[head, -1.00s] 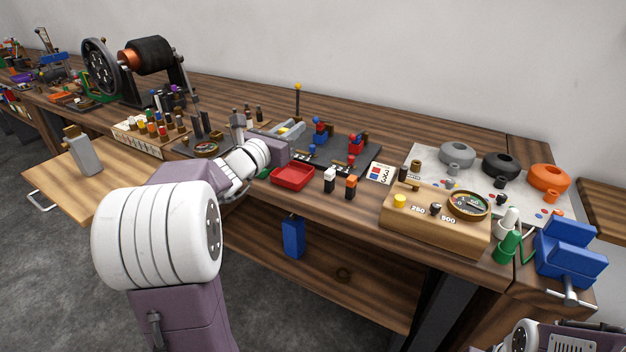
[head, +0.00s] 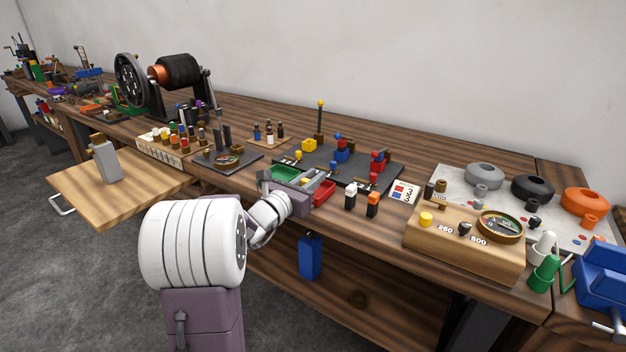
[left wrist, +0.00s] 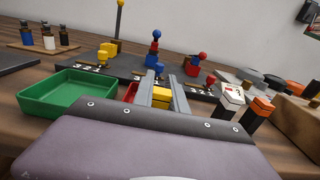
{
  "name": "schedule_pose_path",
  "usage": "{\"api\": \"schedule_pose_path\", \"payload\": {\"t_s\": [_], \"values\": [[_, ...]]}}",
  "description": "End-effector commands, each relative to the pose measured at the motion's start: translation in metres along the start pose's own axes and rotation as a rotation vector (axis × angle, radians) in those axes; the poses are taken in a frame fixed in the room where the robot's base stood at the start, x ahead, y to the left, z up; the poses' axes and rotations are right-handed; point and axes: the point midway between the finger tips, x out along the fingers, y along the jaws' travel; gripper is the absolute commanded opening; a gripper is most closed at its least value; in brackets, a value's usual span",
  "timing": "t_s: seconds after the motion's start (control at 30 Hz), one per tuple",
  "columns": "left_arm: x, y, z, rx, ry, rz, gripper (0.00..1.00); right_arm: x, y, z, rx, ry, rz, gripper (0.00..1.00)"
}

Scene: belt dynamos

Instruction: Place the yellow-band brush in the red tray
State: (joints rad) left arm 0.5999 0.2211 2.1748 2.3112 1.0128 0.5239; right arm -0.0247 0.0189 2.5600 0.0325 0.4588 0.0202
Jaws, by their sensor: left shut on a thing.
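The red tray (head: 323,193) lies at the bench's front edge, partly covered by my left gripper (head: 318,181). In the left wrist view only a red strip of the tray (left wrist: 131,92) shows beside the left finger. My left gripper (left wrist: 164,92) is shut on a small block with yellow on it, which appears to be the yellow-band brush (left wrist: 161,97). The fingers are over or very near the red tray; I cannot tell whether the brush touches it. The brush's lower part is hidden. My right gripper is not in view.
A green tray (head: 286,172) is left of the red one. A white-band brush (head: 351,195) and an orange-band brush (head: 372,204) stand to its right. Behind is a dark board (head: 355,172) with red, blue and yellow parts. A wooden meter box (head: 465,243) is farther right.

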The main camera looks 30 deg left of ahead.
Motion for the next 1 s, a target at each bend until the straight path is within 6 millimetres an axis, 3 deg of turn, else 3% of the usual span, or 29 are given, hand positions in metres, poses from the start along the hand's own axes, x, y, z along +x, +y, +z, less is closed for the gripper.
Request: {"api": "schedule_pose_path", "payload": {"t_s": [0.07,0.1,0.17,0.53,1.0], "values": [[0.0,0.0,-0.004,0.0,0.0,0.0,0.0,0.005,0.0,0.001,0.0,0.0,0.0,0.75],[0.0,0.0,-0.003,0.0,0.0,0.0,0.23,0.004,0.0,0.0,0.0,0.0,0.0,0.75],[0.0,0.0,-0.002,0.0,0.0,0.0,0.39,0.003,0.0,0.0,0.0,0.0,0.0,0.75],[0.0,0.0,0.005,0.0,0.0,0.0,0.39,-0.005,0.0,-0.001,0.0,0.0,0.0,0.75],[-0.107,0.002,0.002,-0.001,0.0,0.004,0.39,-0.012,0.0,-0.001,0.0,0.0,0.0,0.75]]}}
